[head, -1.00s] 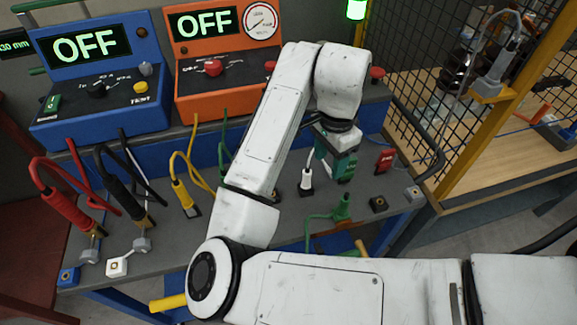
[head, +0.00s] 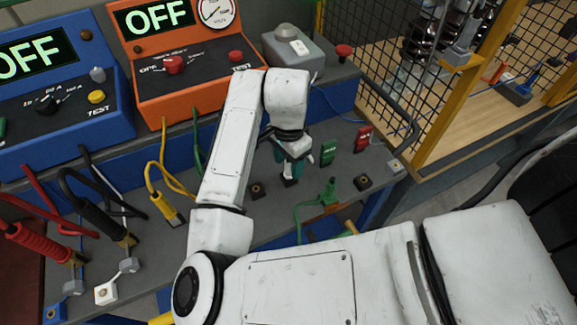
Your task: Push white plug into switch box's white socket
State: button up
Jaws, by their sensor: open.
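My gripper (head: 289,163), with teal fingers, points down close above the bench top, right of the middle. It is open. The white plug is not clearly seen; my gripper covers the spot where it stood, so I cannot tell if it lies between the fingers. A small dark piece shows just below the fingertips. A small white block with a hole (head: 106,292) sits at the bench's front left.
Black sockets (head: 257,190) and (head: 363,183) flank my gripper on the bench. Green (head: 328,152) and red (head: 363,138) rocker pieces lie to the right. Red, black and yellow leads crowd the left.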

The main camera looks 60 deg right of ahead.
jog(key=shift+f, duration=1.25)
jog(key=shift+c, duration=0.4)
grip_shut()
